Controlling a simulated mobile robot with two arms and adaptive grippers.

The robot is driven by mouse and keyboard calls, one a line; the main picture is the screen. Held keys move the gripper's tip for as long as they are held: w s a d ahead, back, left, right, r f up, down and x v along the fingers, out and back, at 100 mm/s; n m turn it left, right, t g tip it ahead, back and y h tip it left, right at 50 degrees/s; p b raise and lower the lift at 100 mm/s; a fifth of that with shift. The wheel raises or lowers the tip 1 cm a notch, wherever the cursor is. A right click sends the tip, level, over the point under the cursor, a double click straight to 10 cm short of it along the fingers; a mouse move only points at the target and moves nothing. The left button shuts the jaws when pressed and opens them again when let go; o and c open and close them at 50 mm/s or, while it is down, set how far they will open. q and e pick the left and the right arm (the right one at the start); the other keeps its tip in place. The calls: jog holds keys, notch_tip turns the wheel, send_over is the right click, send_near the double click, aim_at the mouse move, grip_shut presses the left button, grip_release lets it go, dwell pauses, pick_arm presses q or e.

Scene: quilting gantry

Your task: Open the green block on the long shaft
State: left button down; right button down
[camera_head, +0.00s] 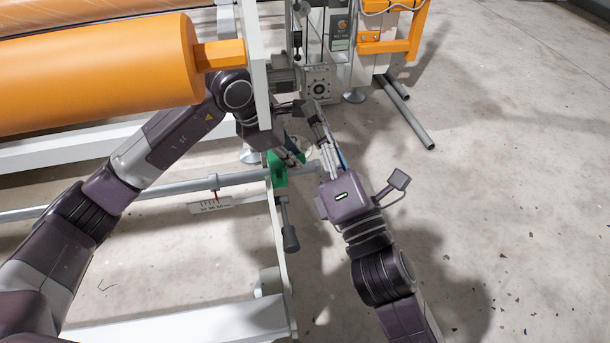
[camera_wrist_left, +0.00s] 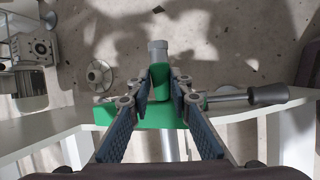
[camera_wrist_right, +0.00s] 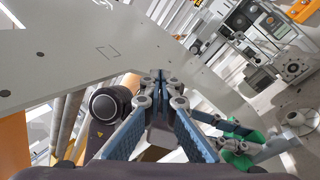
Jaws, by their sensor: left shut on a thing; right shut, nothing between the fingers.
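The green block (camera_head: 279,176) sits on the long shaft (camera_head: 240,178) at the white end plate. In the left wrist view the green block (camera_wrist_left: 160,105) has a raised upper part between the fingers, with the shaft's round grey end (camera_wrist_left: 158,52) beyond it. My left gripper (camera_wrist_left: 163,82) is shut on that raised part; in the head view its fingers (camera_head: 291,157) are partly hidden behind the plate. My right gripper (camera_head: 312,108) is shut and empty above the block. The right wrist view shows its closed fingers (camera_wrist_right: 161,83), with the green block (camera_wrist_right: 238,150) at lower right.
A dark-handled lever (camera_head: 289,228) hangs by the block; its handle also shows in the left wrist view (camera_wrist_left: 267,94). The white end plate (camera_head: 257,60) and orange roll (camera_head: 100,75) border my left arm. A gearbox (camera_head: 317,80) stands behind.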

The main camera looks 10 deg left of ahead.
pick_arm(q)
jog(key=shift+w+a+r, duration=0.2)
jog(key=shift+w, duration=0.1)
pick_arm(e)
jog(key=s+f+n+g+h, duration=0.2)
jog(key=f+n+h, duration=0.15)
jog(key=f, duration=0.65)
jog(key=s+f+n+g+h, duration=0.15)
jog(key=f+n, duration=0.35)
jog(key=f, duration=0.5)
jog(key=f+x, duration=0.1)
jog(key=x, duration=0.9)
jog(key=shift+d, duration=0.35)
jog(key=shift+g, duration=0.25)
